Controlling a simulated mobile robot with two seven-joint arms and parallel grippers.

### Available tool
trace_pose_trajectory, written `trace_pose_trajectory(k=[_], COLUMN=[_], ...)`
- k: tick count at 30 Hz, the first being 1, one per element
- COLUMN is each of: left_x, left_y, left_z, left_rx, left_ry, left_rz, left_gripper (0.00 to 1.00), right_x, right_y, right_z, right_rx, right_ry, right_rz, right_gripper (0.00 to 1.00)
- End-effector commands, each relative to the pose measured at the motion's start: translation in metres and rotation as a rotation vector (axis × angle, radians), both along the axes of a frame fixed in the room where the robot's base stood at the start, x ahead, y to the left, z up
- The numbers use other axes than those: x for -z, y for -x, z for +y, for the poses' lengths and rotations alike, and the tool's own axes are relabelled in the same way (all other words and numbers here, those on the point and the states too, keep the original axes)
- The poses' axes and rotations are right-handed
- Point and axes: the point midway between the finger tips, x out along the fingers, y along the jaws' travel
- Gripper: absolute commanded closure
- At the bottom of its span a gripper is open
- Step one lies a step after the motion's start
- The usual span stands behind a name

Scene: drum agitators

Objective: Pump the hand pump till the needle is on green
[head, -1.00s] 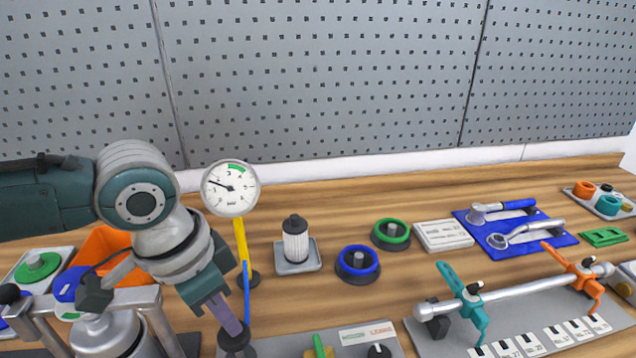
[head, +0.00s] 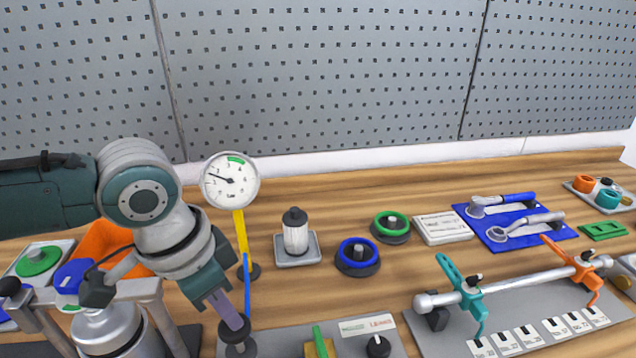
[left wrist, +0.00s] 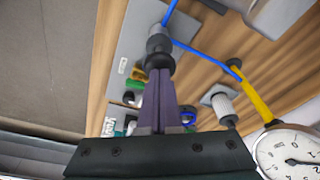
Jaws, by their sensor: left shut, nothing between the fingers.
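The round white gauge (head: 231,180) stands on a yellow post (head: 241,230). Its needle points left and slightly up, away from the green arc (head: 236,160) at the top. A blue hose (head: 247,285) runs from the post's foot down to the dark hand pump (head: 236,340). My left gripper (head: 238,319) has its purple fingers shut and empty, pointing down at the pump's dark top. In the left wrist view, the fingertips (left wrist: 157,73) are at the dark pump knob (left wrist: 158,52); whether they touch cannot be told. The gauge (left wrist: 290,155) is partly cut off there.
A white-and-black canister (head: 295,235), a blue ring knob (head: 357,255) and a green ring knob (head: 391,226) stand right of the post. A metal vessel (head: 108,330) with a frame stands left of my gripper. A panel with a black knob (head: 378,345) lies right of the pump.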

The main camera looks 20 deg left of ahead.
Motion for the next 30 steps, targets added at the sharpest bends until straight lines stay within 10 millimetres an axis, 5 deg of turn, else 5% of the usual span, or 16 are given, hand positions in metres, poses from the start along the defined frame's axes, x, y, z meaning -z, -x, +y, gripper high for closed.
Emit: trace_pose_trajectory(k=[18,30], left_x=[0.041,0.012], left_y=[0.001,0.0], left_z=[0.001,0.001], left_rx=[-0.001,0.0], left_ry=[-0.003,-0.003], left_rz=[0.001,0.001], left_gripper=[1.0,1.0], right_x=[0.03,-0.001], right_y=[0.0,0.0], right_z=[0.0,0.0], right_rx=[0.0,0.0], right_ry=[0.0,0.0], right_rz=[0.0,0.0], right_gripper=[0.0,0.0])
